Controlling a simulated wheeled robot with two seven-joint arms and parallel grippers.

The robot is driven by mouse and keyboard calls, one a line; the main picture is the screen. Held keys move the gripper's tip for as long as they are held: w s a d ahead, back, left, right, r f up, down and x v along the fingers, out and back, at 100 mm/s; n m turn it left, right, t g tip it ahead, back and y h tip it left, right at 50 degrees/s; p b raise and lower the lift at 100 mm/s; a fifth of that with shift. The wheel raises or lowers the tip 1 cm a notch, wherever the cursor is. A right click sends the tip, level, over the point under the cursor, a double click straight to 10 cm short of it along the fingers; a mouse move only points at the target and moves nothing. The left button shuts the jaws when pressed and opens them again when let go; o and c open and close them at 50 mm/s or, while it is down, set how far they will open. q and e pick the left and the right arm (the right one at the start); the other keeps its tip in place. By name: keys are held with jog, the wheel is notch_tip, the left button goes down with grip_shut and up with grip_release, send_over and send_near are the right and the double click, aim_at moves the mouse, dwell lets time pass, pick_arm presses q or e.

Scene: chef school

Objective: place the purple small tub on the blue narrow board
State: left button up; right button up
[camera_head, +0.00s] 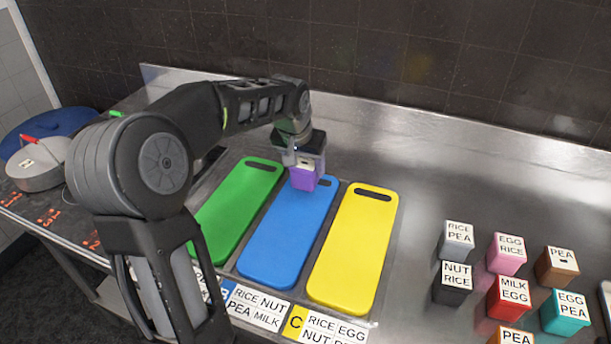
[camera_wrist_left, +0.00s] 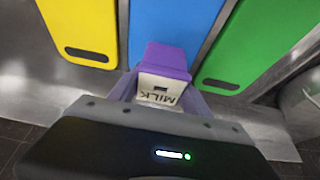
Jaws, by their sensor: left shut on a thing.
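The purple small tub (camera_head: 304,179) has a white label on top and is held in my left gripper (camera_head: 303,165), over the far end of the blue narrow board (camera_head: 282,240). In the left wrist view the purple tub (camera_wrist_left: 166,58) shows a label reading MILK, and the blue board (camera_wrist_left: 172,28) lies beneath and beyond it. My left gripper is shut on the tub. I cannot tell whether the tub's underside touches the board. My right gripper is not in view.
A green board (camera_head: 236,205) lies left of the blue one and a yellow board (camera_head: 352,250) right of it. Several labelled tubs, including a red one (camera_head: 508,298), stand at the right. Label cards (camera_head: 257,307) lie along the near edge. A grey pan (camera_head: 38,165) is at the left.

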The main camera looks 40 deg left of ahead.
aim_at(306, 176)
pick_arm(q)
jog(key=shift+f, duration=1.85)
jog(key=shift+f, duration=0.15)
jog(key=o, duration=1.6)
jog(key=shift+r+p, duration=0.3)
jog(key=shift+p, duration=0.05)
jog(key=b+v, duration=0.1)
jog(key=v, duration=1)
jog(key=shift+s+d+r, duration=0.1)
jog(key=shift+s+r, duration=0.15)
jog(key=shift+r, duration=0.1)
